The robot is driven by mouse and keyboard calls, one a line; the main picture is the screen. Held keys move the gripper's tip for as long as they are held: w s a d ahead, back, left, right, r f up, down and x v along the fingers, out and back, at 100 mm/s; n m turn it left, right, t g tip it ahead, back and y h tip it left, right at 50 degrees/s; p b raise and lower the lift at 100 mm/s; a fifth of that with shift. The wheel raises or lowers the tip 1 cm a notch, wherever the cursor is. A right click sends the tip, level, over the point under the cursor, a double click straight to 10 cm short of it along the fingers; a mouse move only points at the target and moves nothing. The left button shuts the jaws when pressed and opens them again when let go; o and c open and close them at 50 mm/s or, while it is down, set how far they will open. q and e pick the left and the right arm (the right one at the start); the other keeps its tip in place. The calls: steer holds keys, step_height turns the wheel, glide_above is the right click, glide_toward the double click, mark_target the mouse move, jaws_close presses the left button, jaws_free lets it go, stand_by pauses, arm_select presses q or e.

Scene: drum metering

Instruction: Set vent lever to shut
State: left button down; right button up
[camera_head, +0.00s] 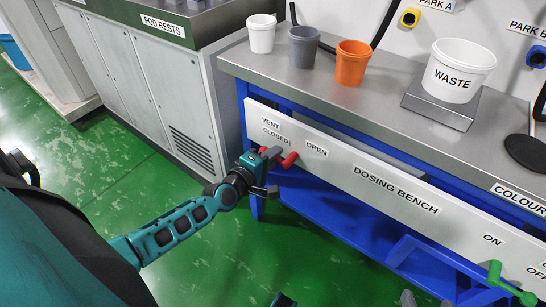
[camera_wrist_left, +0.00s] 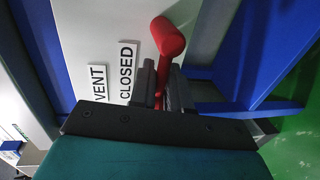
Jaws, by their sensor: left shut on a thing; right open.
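The red vent lever (camera_head: 290,160) is on the white front panel of the dosing bench, between the CLOSED label (camera_head: 275,136) and the OPEN label (camera_head: 316,149). My left gripper (camera_head: 272,156) is at the lever, with its fingers shut on the red part. In the left wrist view, the red lever (camera_wrist_left: 168,38) shows between and beyond the dark fingers, beside the CLOSED label (camera_wrist_left: 126,72). The fingers partly hide the lever, so its exact angle is unclear. Only the grey fingertips of my right gripper (camera_head: 427,301) show at the bottom edge, apart and empty.
White, grey and orange cups (camera_head: 353,62) and a waste tub (camera_head: 458,70) stand on the bench top. A green lever (camera_head: 510,284) is at the panel's right end. Blue bench framing (camera_head: 335,205) lies below the panel. Green floor is open at the left.

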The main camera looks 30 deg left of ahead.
arm_select(q)
steer(key=shift+a, duration=0.15)
arm_select(e)
steer(key=shift+a, duration=0.1)
arm_select(q)
steer(key=c, duration=1.3)
jaws_free()
steer(key=p+v, duration=0.2)
steer(key=v, duration=1.1)
steer(key=shift+p, duration=0.3)
arm_select(e)
steer(key=shift+s+d+r, duration=0.15)
steer(key=shift+d+r, duration=0.3)
steer(key=shift+r, duration=0.1)
arm_select(q)
steer(key=shift+w, duration=0.1)
